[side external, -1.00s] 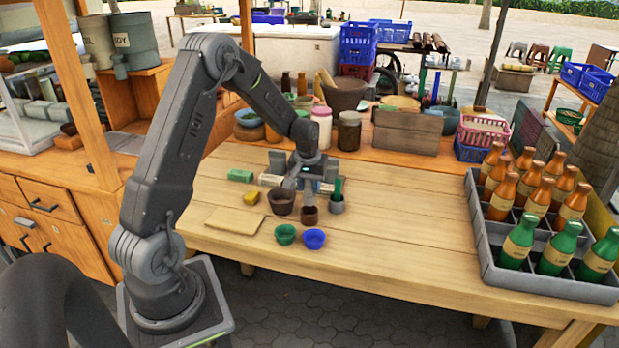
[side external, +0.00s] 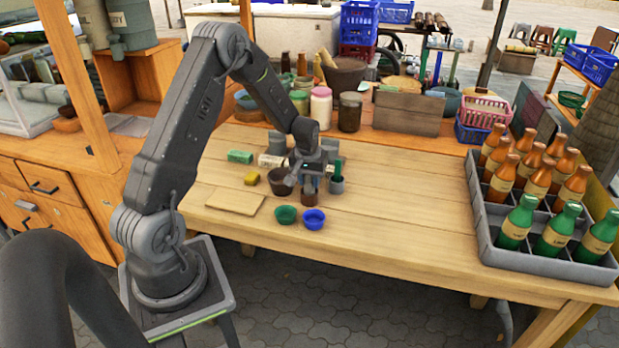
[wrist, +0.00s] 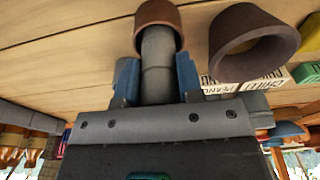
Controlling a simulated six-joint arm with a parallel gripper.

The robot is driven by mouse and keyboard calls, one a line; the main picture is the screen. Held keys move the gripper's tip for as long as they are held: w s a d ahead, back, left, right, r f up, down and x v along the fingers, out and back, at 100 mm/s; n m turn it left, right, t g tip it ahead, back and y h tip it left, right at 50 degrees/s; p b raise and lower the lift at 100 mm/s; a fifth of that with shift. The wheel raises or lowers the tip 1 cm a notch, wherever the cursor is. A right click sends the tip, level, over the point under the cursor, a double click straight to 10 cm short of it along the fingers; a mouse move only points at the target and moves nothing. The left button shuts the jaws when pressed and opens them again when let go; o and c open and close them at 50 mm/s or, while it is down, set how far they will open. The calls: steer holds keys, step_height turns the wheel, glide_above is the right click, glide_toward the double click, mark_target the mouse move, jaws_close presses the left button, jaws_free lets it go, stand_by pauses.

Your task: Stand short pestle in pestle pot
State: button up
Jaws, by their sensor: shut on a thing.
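My gripper (side external: 311,182) is shut on a short grey pestle (wrist: 158,65), which shows between its blue fingertips (wrist: 156,82) in the wrist view. The pestle points down, its far end at the mouth of a small reddish-brown pot (side external: 312,199), also in the wrist view (wrist: 158,12). The pot's rim shows around that end, but I cannot tell how deep the pestle reaches. A wider dark brown clay mortar (side external: 281,184) stands just left of the pot, and at right in the wrist view (wrist: 222,45).
A grey cup (side external: 337,186) with a green-handled thing stands close on the right. A bottle crate (side external: 484,240) is far right; the table between is clear.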

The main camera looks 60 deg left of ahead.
steer(key=o, duration=1)
steer(key=r, duration=0.4)
steer(key=s+d+r, duration=0.1)
steer(key=r, duration=0.8)
steer(key=shift+s+d+r, duration=0.25)
steer(key=shift+r, duration=0.1)
steer(key=s+d+r+m+t, duration=0.1)
steer(key=s+d+r+m, duration=0.1)
steer(key=s+d+r, duration=0.3)
steer(key=s+d+r+m+t, duration=0.1)
steer(key=d+r+m, duration=0.15)
steer(key=d, duration=0.45)
steer(key=s+d+r+m+t, duration=0.1)
steer(key=s+d+r, duration=0.3)
steer(key=d, duration=0.3)
steer(key=s+d+m, duration=0.1)
steer(key=s+d, duration=0.1)
steer(key=s, duration=0.1)
steer(key=s+d+m+t, duration=0.1)
steer(key=s+d, duration=0.1)
steer(key=s, duration=0.1)
steer(key=s+d+m+h, duration=0.1)
steer(key=s+d, duration=0.1)
steer(key=s, duration=0.1)
steer(key=shift+r+m, duration=0.25)
steer(key=shift+r, duration=0.1)
